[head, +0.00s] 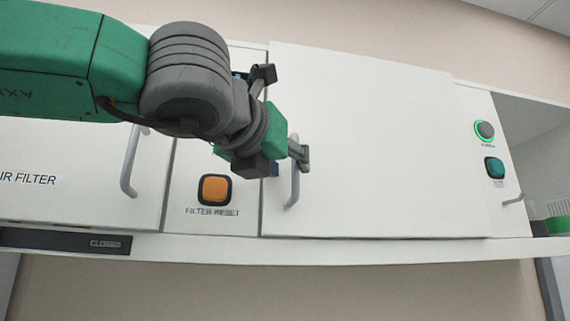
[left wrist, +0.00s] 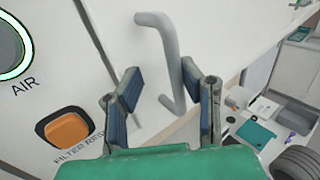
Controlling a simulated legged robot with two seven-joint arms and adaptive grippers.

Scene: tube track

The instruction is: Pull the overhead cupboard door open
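The white overhead cupboard door (head: 380,150) fills the middle of the head view, with a grey bar handle (head: 294,185) near its left edge. The door looks shut or nearly so; I cannot tell if there is a small gap. My left gripper (head: 287,162) is at the upper part of this handle. In the left wrist view, the handle (left wrist: 172,55) passes between the two blue-padded fingers of my left gripper (left wrist: 171,82). My right gripper is not in view.
An orange filter reset button (head: 215,189) sits left of the door, beside another panel's handle (head: 130,165). A green-ringed button (head: 485,131) and a teal button (head: 494,167) are on the right. An open shelf holds a green-based item (head: 558,222) at far right.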

